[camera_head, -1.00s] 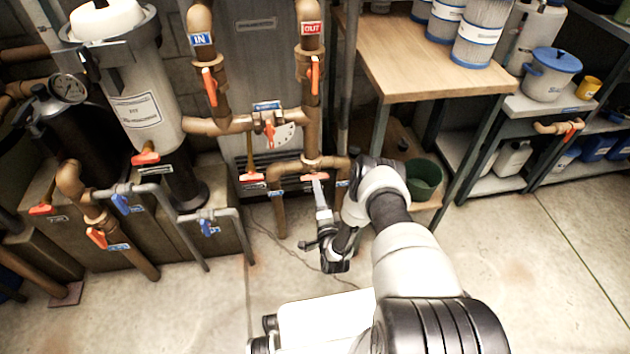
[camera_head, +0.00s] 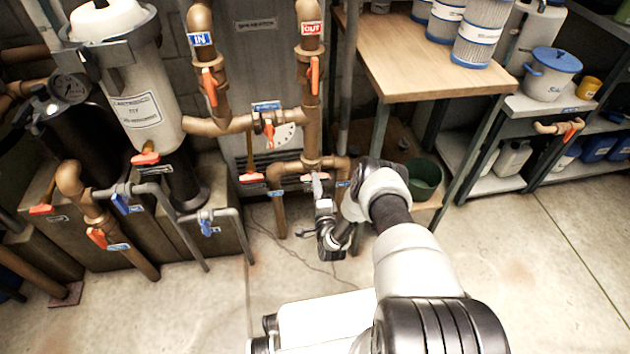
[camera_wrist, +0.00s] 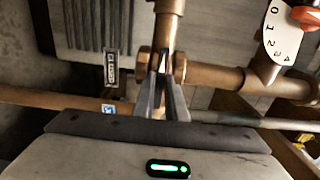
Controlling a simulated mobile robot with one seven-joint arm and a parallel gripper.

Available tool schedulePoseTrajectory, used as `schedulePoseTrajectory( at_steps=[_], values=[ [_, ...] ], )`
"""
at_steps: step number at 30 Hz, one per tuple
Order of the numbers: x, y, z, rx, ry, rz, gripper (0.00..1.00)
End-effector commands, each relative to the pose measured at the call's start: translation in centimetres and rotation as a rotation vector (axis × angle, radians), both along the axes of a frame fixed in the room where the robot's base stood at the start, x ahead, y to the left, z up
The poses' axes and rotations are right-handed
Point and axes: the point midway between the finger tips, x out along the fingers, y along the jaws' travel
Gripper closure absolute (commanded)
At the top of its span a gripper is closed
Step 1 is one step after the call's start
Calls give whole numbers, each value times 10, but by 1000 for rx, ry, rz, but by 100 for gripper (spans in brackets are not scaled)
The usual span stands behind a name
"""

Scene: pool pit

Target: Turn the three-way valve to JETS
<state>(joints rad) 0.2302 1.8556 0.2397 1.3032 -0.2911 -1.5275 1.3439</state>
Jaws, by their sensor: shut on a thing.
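The three-way valve (camera_head: 311,163) is a brown pipe tee low under the OUT pipe, with branches going left and right. Small blue labels sit by its left branch (camera_head: 277,193) and right branch (camera_head: 342,184); their words are too small to read. My gripper (camera_head: 318,186) is at the front of the tee. In the wrist view, the fingers (camera_wrist: 163,92) are close together in front of the tee fitting (camera_wrist: 146,66), shut on the valve handle, which is mostly hidden between them. I cannot tell the handle's exact angle.
Another valve with an orange handle (camera_head: 269,130) and a white numbered dial (camera_head: 287,134) is just above; the dial also shows in the wrist view (camera_wrist: 279,30). An orange-handled valve (camera_head: 252,177) is close on the left. A green bucket (camera_head: 424,178) stands right. The floor in front is open.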

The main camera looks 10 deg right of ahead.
Motion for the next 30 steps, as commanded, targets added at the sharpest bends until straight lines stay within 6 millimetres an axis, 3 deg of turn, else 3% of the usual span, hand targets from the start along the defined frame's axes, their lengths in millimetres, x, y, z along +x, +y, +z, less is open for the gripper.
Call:
schedulePoseTrajectory(
  at_steps=[11,30],
  values=[
    [0,0,0,-60,0,2,100],
    [1,2,1,-1454,-5,3,100]
  ],
)
